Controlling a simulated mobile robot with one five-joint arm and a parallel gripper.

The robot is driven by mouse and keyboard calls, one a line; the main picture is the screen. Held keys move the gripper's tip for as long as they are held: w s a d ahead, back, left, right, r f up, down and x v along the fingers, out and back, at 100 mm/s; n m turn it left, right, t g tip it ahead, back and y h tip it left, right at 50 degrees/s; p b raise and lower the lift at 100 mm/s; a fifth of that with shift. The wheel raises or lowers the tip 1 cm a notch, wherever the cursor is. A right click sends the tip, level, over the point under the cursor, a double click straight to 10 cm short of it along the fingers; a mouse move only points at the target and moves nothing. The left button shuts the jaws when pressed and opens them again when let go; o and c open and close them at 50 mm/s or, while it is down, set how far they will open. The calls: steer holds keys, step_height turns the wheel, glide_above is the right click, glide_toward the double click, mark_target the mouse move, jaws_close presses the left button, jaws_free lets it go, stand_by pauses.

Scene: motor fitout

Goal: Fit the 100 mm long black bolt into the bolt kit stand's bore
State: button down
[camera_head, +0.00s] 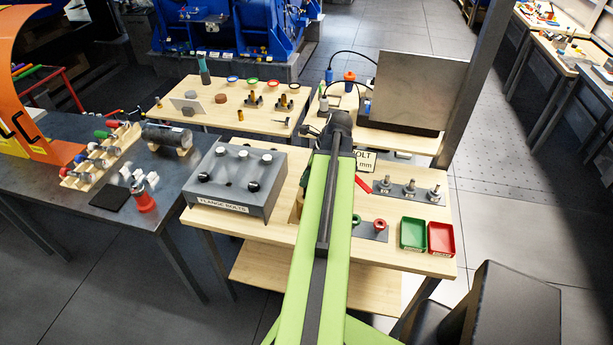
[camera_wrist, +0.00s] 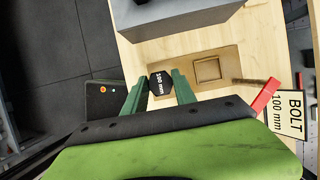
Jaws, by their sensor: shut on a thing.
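In the wrist view my gripper (camera_wrist: 161,91) has its two green fingers shut on the black bolt (camera_wrist: 160,82). The bolt's hex head, marked "100 mm", faces the camera; its shank is hidden below the head. A tan block (camera_wrist: 180,48) with a square outline, perhaps the bolt kit stand, lies beneath and beside the bolt. I cannot make out the bore or whether the bolt touches the block. A "BOLT 100 mm" sign (camera_wrist: 287,112) with a red pointer stands to the right.
A grey flange bolts box (camera_head: 232,198) stands left of my arm. A plate with several upright bolts (camera_head: 409,192), a green tray (camera_head: 412,234) and a red tray (camera_head: 441,239) are on the right. A thin brown rod (camera_wrist: 250,81) lies near the tan block.

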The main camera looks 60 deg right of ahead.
steer(key=shift+f+b, duration=3.4)
steer(key=shift+f, duration=0.05)
stand_by(0.4)
steer(key=c, duration=0.9)
jaws_free()
steer(key=shift+r, duration=0.1)
steer(key=p+v, duration=1.6)
steer(key=v, duration=0.1)
steer(key=shift+s+r, duration=0.15)
steer(key=shift+s, duration=0.05)
